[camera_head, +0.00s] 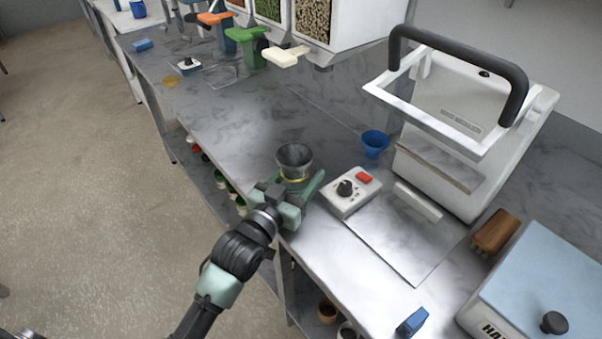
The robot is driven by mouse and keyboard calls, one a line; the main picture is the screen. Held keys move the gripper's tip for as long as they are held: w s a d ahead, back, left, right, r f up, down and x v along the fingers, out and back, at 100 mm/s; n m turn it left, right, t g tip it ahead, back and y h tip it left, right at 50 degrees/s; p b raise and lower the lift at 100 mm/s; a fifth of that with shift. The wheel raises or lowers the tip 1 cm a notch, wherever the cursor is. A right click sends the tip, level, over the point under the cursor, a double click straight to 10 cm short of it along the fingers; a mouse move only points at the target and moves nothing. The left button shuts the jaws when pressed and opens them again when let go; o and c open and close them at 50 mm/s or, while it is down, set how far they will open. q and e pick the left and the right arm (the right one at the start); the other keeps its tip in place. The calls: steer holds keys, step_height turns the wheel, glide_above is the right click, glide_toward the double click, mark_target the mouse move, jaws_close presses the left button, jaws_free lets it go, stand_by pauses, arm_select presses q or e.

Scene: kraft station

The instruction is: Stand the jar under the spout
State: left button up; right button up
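The jar (294,157) is a small greyish vessel with a wide dark mouth and a yellow band low on it. It is upright near the front edge of the steel bench. My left gripper (291,188) has its green fingers on either side of the jar's lower part. I cannot tell whether they press on it, or whether its base touches the bench. Dispensers with orange (215,19), green (246,36) and cream (285,57) handles stand at the back. My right gripper is not in view.
A control box (350,191) with a black knob and red switch sits right of the jar. A blue funnel (375,144) stands behind it. A white sealer with a black handle (470,66) fills the right. The bench between jar and dispensers (235,105) is mostly clear.

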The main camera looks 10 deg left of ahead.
arm_select(q)
steer(key=shift+f, duration=0.1)
steer(key=o, duration=1.7)
